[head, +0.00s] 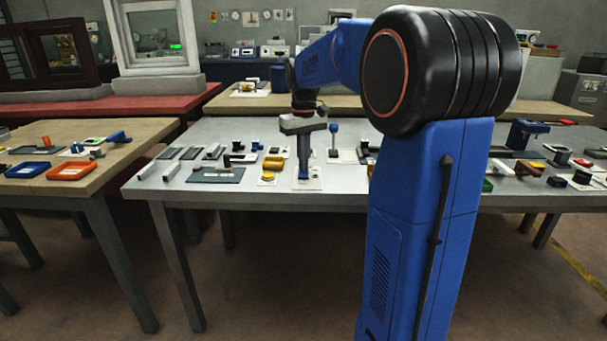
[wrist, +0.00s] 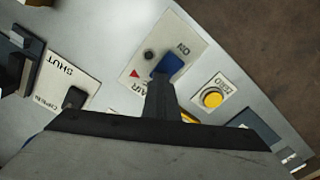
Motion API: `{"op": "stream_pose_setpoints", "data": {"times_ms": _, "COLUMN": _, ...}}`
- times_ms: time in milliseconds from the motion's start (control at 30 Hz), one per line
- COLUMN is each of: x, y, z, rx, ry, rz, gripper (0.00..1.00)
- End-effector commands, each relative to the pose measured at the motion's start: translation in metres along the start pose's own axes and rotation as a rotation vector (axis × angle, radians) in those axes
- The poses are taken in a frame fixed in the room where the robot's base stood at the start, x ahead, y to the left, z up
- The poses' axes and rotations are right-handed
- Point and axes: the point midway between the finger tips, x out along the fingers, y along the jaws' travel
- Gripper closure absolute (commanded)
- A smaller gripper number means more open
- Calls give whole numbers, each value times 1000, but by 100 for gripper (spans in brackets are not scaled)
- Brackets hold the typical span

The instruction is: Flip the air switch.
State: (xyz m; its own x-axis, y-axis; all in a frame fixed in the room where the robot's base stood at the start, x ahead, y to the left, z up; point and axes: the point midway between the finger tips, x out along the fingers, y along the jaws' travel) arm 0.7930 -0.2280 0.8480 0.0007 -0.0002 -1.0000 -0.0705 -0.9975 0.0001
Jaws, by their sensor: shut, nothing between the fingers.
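The air switch plate (wrist: 136,73) is a pale panel with the marks "ON" and "AIR", a red triangle and a dark round spot. A blue part (wrist: 172,66), which looks like the switch lever, shows on the plate just beyond my fingertips. My gripper (wrist: 161,84) is shut and points down at the plate, covering part of it. I cannot tell whether it touches the blue part. In the head view my gripper (head: 304,168) reaches down over the white plate (head: 315,184) near the table's front edge.
A yellow button (wrist: 212,97) on a white plate sits right of the switch in the wrist view. A plate marked "SHUT" (wrist: 62,75) lies to the left. The grey table (head: 260,205) holds several other small fixtures, including a blue-knobbed lever (head: 334,128).

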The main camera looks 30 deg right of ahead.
Motion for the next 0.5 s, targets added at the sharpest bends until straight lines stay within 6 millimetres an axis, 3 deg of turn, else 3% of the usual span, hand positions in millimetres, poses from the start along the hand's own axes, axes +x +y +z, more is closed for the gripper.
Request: {"op": "stream_pose_setpoints", "data": {"times_ms": 500, "x": -28, "y": 0, "z": 0, "rx": 0, "ry": 1, "rz": 0, "gripper": 100}}
